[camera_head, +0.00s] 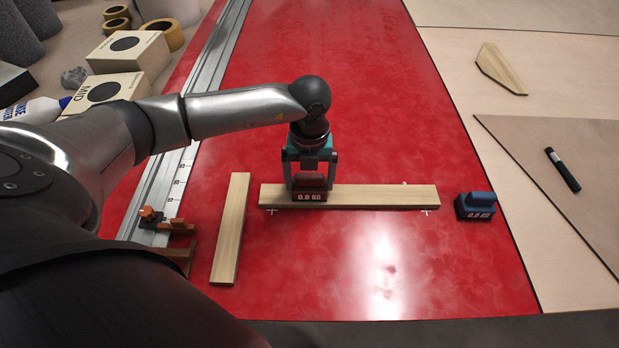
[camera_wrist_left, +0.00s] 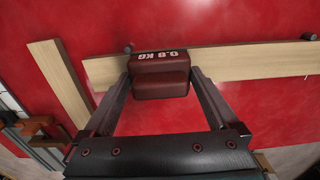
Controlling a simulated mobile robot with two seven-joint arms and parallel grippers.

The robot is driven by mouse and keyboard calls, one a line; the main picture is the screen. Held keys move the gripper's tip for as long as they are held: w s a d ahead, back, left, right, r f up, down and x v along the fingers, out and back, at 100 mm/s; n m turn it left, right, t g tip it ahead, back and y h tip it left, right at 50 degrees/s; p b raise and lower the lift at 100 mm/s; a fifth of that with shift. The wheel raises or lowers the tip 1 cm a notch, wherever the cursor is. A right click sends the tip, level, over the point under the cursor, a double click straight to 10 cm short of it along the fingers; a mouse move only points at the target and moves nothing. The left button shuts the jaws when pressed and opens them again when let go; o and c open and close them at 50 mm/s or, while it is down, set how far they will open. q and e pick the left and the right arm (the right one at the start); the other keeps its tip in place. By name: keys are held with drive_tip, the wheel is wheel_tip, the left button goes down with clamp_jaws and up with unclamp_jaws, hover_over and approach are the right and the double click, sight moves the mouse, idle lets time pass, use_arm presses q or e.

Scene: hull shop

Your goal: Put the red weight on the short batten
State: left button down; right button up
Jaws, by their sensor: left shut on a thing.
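My left gripper (camera_head: 309,180) is shut on the red weight (camera_head: 309,196), a dark red block marked 0.8 KG. In the left wrist view the weight (camera_wrist_left: 160,80) sits between the two fingers. It is at the left part of the batten that lies crosswise (camera_head: 375,196), on it or just above it; I cannot tell if they touch. A second batten (camera_head: 231,228) lies lengthwise to the left, apart from the first, and looks the shorter of the two. Both lie on the red surface. My right gripper is not in view.
A blue weight (camera_head: 476,206) stands just past the crosswise batten's right end. A metal rail (camera_head: 177,180) with an orange-brown clamp (camera_head: 160,222) runs along the left. Boxes (camera_head: 131,55) stand at the back left. A black marker (camera_head: 562,170) lies at right. The red surface in front is clear.

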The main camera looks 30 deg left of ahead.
sight(309, 176)
use_arm(q)
unclamp_jaws()
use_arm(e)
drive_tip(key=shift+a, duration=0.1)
use_arm(q)
drive_tip(key=shift+r, duration=0.3)
wheel_tip(309, 176, up, 11)
drive_tip(key=p, duration=0.2)
drive_tip(key=shift+f+p, duration=0.1)
drive_tip(key=shift+p, duration=0.2)
drive_tip(key=shift+r, duration=0.5)
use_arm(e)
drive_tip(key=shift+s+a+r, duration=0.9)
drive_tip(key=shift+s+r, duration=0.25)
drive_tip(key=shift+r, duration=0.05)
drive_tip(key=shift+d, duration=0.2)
